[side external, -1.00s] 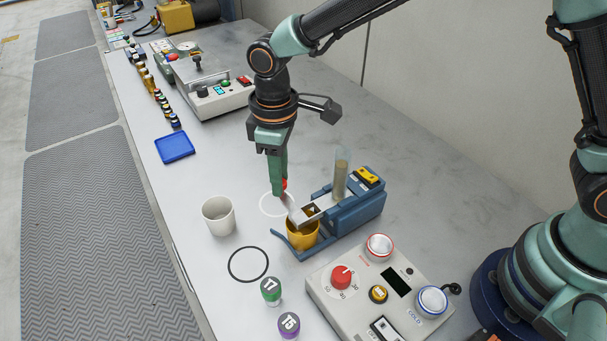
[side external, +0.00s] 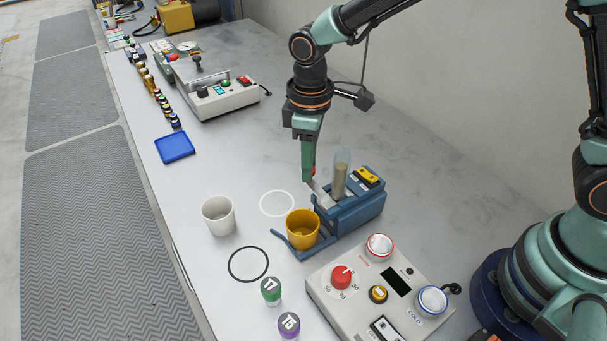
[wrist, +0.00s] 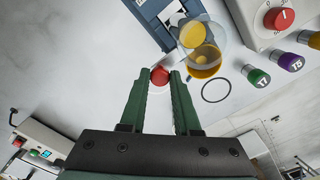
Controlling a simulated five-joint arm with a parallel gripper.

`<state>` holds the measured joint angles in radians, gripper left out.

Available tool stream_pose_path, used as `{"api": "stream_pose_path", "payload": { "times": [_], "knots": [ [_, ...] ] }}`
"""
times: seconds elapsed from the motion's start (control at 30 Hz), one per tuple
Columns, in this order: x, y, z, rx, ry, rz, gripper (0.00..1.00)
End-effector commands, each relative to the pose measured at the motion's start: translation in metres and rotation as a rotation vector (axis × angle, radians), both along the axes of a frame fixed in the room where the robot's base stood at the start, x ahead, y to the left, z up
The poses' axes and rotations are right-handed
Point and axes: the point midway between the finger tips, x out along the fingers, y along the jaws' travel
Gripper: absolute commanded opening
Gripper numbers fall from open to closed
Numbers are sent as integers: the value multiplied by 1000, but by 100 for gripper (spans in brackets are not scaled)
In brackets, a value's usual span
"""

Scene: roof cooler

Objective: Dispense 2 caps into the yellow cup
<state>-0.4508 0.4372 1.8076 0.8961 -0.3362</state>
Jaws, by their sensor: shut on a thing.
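The yellow cup (side external: 302,232) stands upright in the front fork of the blue dispenser (side external: 356,208), its mouth uncovered. A clear tube with tan grains (side external: 340,180) stands upright on the dispenser. A pale metal slide (side external: 322,196) lies drawn back beside the tube, clear of the cup. My gripper (side external: 309,180) is shut on the slide's red knob (side external: 313,171), at the dispenser's left side. In the wrist view the red knob (wrist: 159,75) sits between the fingertips. The side view does not show clearly what lies in the cup.
A white cup (side external: 218,216) stands left of the dispenser. A white ring (side external: 277,203) and a black ring (side external: 248,264) mark the bench. A blue tray (side external: 175,147) lies farther back.

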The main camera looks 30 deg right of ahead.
Motion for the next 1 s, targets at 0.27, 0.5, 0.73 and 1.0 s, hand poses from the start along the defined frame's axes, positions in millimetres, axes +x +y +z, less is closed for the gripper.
{"api": "stream_pose_path", "payload": {
  "times": [0.27,0.5,0.73,1.0],
  "knots": [
    [1,-6,2,-1,1,-6,0],
    [1,-5,1,-1,1,-5,60],
    [1,-4,2,0,0,-3,60],
    [2,-3,39,2,-5,-3,60]
  ]
}}
